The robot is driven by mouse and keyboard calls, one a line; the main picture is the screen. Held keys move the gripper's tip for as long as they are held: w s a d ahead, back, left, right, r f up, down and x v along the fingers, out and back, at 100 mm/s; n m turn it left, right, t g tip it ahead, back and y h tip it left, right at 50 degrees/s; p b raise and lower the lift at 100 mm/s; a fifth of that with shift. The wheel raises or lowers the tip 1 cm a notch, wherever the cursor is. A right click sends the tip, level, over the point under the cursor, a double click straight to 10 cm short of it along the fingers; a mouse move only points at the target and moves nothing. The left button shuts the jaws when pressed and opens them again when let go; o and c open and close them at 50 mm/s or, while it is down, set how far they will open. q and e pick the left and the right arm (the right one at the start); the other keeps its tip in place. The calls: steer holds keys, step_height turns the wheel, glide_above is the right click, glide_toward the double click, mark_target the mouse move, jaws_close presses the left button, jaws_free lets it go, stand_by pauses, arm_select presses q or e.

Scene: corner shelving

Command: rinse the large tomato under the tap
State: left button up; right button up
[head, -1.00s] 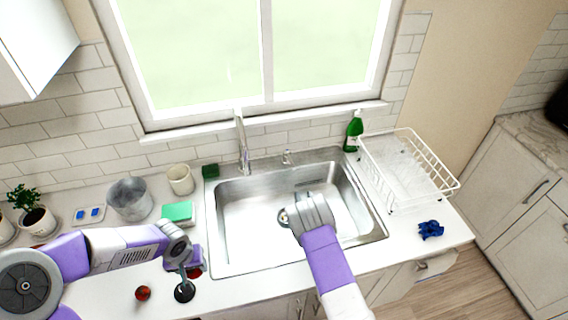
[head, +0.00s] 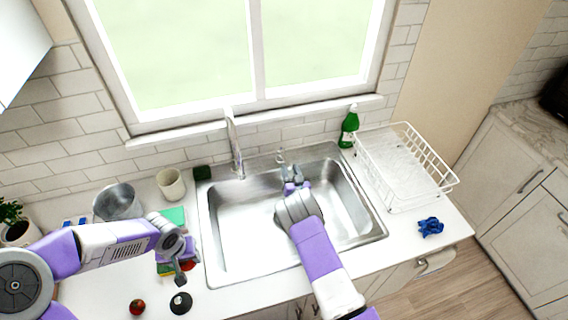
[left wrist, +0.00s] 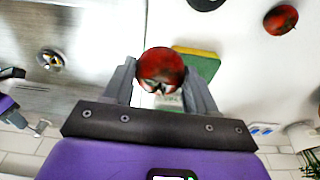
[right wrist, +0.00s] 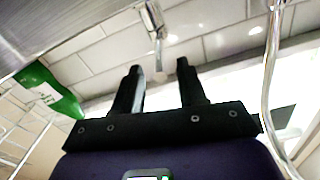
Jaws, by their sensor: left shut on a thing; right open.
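My left gripper (head: 180,262) is shut on the large red tomato (left wrist: 160,66), above the counter left of the sink. The tomato shows between both fingers (left wrist: 160,80) in the left wrist view; in the head view it is mostly hidden. A smaller tomato (head: 137,307) lies on the counter's front edge and shows in the left wrist view (left wrist: 281,19). The chrome tap (head: 235,145) stands behind the steel sink (head: 212,225). My right gripper (head: 292,172) is open and empty over the sink's back, near the tap lever (head: 280,156), which shows beyond its fingers (right wrist: 158,68) in the right wrist view (right wrist: 153,22).
A green bottle (head: 349,127) and a white dish rack (head: 405,170) stand right of the sink, with a blue cloth (head: 430,227) in front. A cup (head: 171,184), a metal pot (head: 118,202) and a green-yellow sponge (left wrist: 200,64) are left. A black disc (head: 180,303) lies near the front edge.

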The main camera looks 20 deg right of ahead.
mark_target(284, 156)
steer(key=shift+w, duration=2.1)
jaws_close()
